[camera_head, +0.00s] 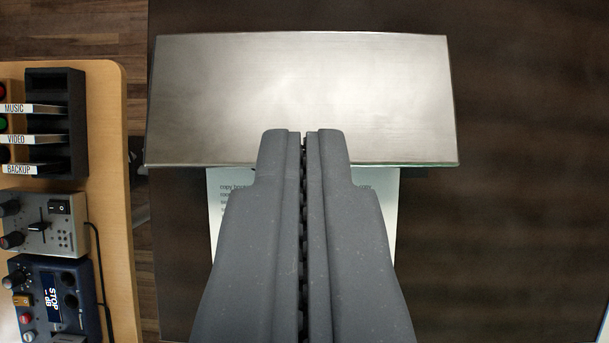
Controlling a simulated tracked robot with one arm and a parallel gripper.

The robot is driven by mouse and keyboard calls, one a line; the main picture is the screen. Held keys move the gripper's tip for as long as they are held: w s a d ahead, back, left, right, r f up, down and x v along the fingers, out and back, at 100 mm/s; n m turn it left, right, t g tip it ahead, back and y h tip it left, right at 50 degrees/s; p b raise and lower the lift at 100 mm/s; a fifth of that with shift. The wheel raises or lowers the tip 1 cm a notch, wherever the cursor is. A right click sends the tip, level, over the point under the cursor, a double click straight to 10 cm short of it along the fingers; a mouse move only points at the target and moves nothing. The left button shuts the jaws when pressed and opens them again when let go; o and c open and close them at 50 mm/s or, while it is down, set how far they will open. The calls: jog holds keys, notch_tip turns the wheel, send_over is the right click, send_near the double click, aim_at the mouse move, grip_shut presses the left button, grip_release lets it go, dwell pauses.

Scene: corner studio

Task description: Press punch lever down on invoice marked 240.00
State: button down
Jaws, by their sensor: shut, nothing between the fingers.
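The punch lever (300,85) is a wide brushed-metal plate across the upper middle of the view. A white sheet with printed lines (228,190) sticks out from under its near edge. Only a few words at the left and right show, and no amount such as 240.00 can be read. My gripper (304,135) is shut and empty. Its fingertips overlap the near edge of the metal plate in the picture, and I cannot tell whether they touch it. My fingers hide most of the sheet.
The dark tabletop (520,240) is clear to the right. At left, a light wooden desk (118,200) holds a black rack (60,120) with MUSIC, VIDEO and BACKUP labels, a grey control box (65,230) and a blue device (80,300) reading STOP. Wood floor (90,30) shows behind.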

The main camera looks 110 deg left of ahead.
aim_at(303, 117)
jog(key=x, duration=0.3)
jog(key=shift+d+f+p, duration=0.15)
jog(key=shift+p, duration=0.2)
jog(key=shift+s+a+f+p, duration=0.1)
jog(key=shift+a+f+p, duration=0.15)
jog(key=shift+f, duration=0.8)
jog(key=shift+a+f+p, duration=0.15)
jog(key=shift+f+p, duration=0.1)
jog(key=shift+f, duration=0.8)
jog(key=b, duration=0.1)
jog(key=f+b, duration=0.1)
jog(key=shift+s+a+f+h+b, duration=0.15)
jog(key=shift+a+h+b, duration=0.1)
jog(key=shift+h+b, duration=0.15)
jog(key=shift+a+f+h+b, duration=0.15)
jog(key=shift+h+b, duration=0.25)
jog(key=shift+b, duration=0.5)
jog(key=h+b, duration=0.1)
jog(key=b, duration=0.1)
jog(key=f+t+b, duration=0.1)
jog(key=b, duration=0.1)
jog(key=shift+s+a+h+b, duration=0.15)
jog(key=shift+a+h+b, duration=0.15)
jog(key=shift+h+b, duration=0.1)
